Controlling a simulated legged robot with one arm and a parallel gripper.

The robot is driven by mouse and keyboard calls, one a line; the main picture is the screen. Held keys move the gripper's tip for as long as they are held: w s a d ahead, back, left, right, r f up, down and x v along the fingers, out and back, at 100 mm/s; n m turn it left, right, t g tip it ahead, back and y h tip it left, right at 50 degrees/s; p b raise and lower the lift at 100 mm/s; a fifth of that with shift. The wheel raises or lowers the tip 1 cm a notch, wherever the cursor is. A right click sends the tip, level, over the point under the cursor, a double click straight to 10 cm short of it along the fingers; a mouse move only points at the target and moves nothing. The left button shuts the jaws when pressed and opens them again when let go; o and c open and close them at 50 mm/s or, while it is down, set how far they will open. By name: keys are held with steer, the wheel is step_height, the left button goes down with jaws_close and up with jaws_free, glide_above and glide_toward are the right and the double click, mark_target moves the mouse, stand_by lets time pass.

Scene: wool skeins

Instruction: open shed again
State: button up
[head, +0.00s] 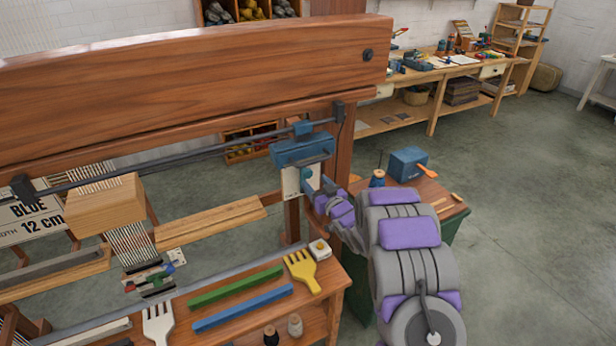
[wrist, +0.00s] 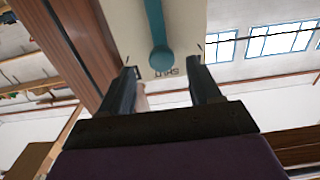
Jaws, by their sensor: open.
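A blue lever (wrist: 155,25) with a round knob runs down a pale plate in the wrist view. Small upside-down lettering, not clearly legible, sits below the knob. In the head view the white plate (head: 291,182) hangs under a blue housing (head: 302,149) on the loom's right post. My gripper (wrist: 163,78) is open, with one dark finger on each side of the knob's line. It does not visibly grip the lever. In the head view my gripper (head: 318,190) is at the plate, its fingertips partly hidden. Warp threads (head: 128,243) hang below a wooden block at left.
The loom's thick top beam (head: 190,75) and a dark metal rod (head: 180,162) lie left of my arm. A yellow comb (head: 301,270), green bar (head: 235,286) and blue bar (head: 243,308) lie on the shelf below. A small side table holds a blue box (head: 407,163). The floor at right is clear.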

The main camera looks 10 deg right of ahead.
mark_target(309, 176)
steer(key=shift+b+x, duration=0.4)
steer(key=shift+x, duration=2.75)
jaws_close()
